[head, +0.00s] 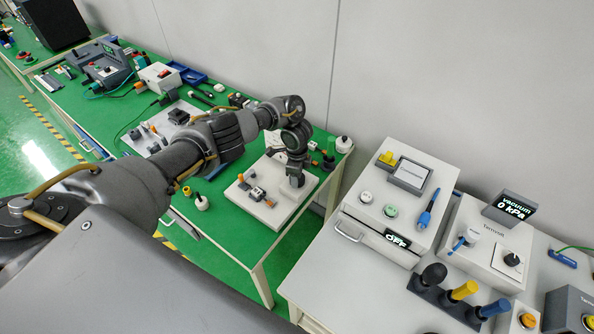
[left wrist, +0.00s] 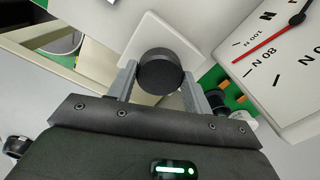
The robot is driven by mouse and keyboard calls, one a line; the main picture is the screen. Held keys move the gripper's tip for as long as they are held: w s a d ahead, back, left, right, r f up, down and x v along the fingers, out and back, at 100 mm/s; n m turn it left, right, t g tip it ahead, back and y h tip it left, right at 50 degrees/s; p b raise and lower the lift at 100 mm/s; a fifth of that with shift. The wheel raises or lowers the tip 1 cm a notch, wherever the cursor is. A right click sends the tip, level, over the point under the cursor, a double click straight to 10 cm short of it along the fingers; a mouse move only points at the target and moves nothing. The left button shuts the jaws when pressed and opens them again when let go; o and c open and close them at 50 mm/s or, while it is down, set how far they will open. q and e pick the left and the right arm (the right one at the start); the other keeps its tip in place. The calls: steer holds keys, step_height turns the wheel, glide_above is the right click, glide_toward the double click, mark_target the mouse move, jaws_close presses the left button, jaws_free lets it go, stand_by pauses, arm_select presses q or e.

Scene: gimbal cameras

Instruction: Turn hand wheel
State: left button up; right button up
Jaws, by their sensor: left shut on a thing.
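A black round hand wheel (left wrist: 160,74) sits in front of a pale square plate in the left wrist view. My left gripper (left wrist: 160,84) has one finger on each side of it and is shut on it. In the head view my left gripper (head: 296,178) points down at the right part of a pale board (head: 263,211) on the green table. The wheel is hidden behind the gripper there. A white gauge (left wrist: 285,60) with a red needle and N markings stands right of the wheel in the wrist view. My right gripper does not show.
Small orange and grey parts (head: 257,193) lie on the board, left of my gripper. A white knob on a dark base (head: 343,145) stands at the green table's right corner. A grey table (head: 330,270) with instrument boxes is to the right, and the wall (head: 310,60) is close behind.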

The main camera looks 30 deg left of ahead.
arm_select(q)
steer(key=n+p, duration=0.1)
steer(key=n, duration=0.1)
steer(key=shift+r+n+p, duration=0.2)
steer(key=shift+n+p, duration=0.15)
steer(key=shift+n, duration=0.05)
steer(key=n+p, duration=0.1)
steer(key=n, duration=0.1)
steer(key=shift+f+n, duration=0.1)
steer(key=shift+n, duration=1.1)
steer(key=shift+f+n, duration=0.1)
steer(key=shift+n, duration=1.5)
steer(key=o, duration=1)
